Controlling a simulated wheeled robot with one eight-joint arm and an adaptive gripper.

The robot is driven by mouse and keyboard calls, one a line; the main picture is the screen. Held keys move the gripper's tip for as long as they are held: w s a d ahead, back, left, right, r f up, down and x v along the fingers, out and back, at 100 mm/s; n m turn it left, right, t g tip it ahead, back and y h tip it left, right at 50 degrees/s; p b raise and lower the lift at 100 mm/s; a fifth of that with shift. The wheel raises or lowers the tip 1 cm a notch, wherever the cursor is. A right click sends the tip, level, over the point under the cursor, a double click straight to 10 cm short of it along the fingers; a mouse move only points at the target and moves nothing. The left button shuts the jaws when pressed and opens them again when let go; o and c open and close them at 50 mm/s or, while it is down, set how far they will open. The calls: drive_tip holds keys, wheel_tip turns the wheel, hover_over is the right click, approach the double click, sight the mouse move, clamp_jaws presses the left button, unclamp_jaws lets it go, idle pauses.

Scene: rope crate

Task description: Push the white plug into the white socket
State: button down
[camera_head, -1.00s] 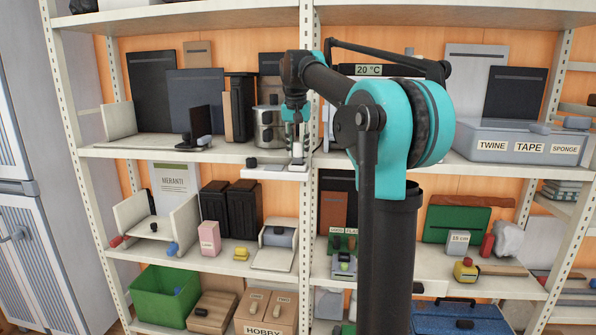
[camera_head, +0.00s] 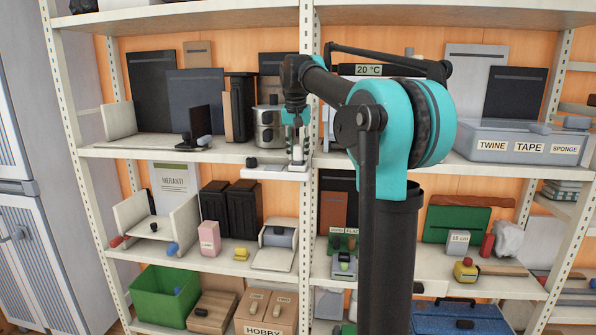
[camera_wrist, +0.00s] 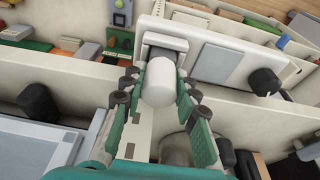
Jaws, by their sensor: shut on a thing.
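The white plug (camera_wrist: 160,84) is a rounded white cylinder between the two teal fingers of my gripper (camera_wrist: 158,90), which is shut on it. The white socket (camera_wrist: 164,39) is a pale square frame with a dark recess, on a white panel (camera_wrist: 245,48). The plug's far end is at the socket's near side in the wrist view and covers part of the recess; I cannot tell how deep it sits. In the head view my gripper (camera_head: 298,150) points down over the panel (camera_head: 272,174) at the shelf's front edge, and the socket is mostly hidden.
A black knob (camera_wrist: 265,82) and a flat grey plate (camera_wrist: 212,62) are on the same panel. A steel pot (camera_head: 269,125) stands behind my gripper to the left. A shelf upright (camera_head: 306,90) is close on the right.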

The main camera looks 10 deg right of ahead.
drive_tip(key=shift+f, duration=0.5)
idle(0.6)
drive_tip(key=c, duration=1.1)
unclamp_jaws()
drive_tip(key=shift+o, duration=0.2)
drive_tip(key=v, duration=1.2)
drive_tip(key=shift+s+a+f, duration=0.1)
